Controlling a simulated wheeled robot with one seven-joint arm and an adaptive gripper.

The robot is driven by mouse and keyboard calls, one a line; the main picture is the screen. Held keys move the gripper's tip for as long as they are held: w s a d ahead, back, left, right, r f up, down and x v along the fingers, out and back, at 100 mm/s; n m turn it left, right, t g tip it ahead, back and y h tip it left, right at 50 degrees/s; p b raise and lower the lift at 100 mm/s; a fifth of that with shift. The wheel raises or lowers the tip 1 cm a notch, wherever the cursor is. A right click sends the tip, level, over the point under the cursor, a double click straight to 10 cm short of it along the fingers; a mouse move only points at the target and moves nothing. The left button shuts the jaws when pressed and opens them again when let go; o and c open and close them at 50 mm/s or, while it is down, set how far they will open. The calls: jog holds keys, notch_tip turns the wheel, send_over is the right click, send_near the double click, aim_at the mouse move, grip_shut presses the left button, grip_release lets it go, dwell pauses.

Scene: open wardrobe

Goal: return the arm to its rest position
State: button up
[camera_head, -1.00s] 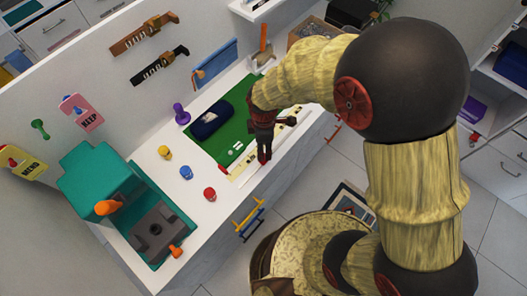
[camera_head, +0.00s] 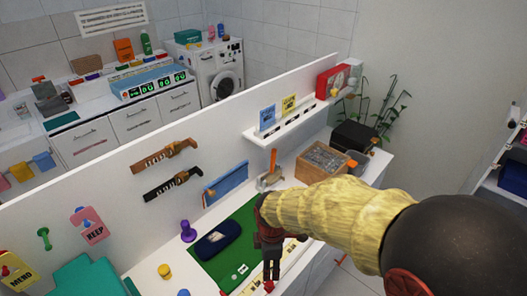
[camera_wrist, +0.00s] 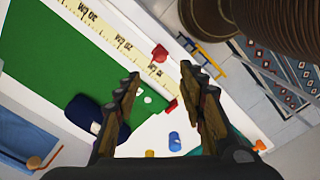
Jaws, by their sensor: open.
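My gripper (camera_head: 272,268) is in the head view at the right edge of the green mat (camera_head: 213,268), on the end of my yellow arm. In the wrist view my gripper (camera_wrist: 160,88) shows two dark fingers spread apart with nothing between them. Past the fingertips lie the green mat (camera_wrist: 42,62), a dark blue case (camera_wrist: 98,117) and a small red piece (camera_wrist: 160,52). In the head view the dark blue case (camera_head: 218,239) lies on the mat, left of my gripper. The arm's links hide part of the counter's right side.
The counter also holds a purple knob (camera_head: 188,231), a yellow knob (camera_head: 165,271), a teal machine (camera_head: 88,280) and a wooden box of grey bits (camera_head: 325,160). A white partition (camera_head: 110,195) with hung tools stands behind. A plant (camera_head: 385,110) stands at the far end.

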jog(key=s+d+r+m+t+b, duration=0.2)
jog(key=s+d+r+m+b, duration=0.1)
jog(key=s+d+r+m, duration=0.3)
jog(key=s+d+r+m+t+b, duration=0.3)
jog(key=s+d+r+m, duration=0.2)
jog(key=d+r+m, duration=0.4)
notch_tip(320, 180, up, 2)
jog(key=m, duration=0.3)
jog(key=shift+s+d+r+t, duration=0.15)
jog(key=shift+s+r+t, duration=0.1)
jog(key=shift+s+t, duration=0.1)
jog(key=shift+c, duration=0.3)
dwell(1.0)
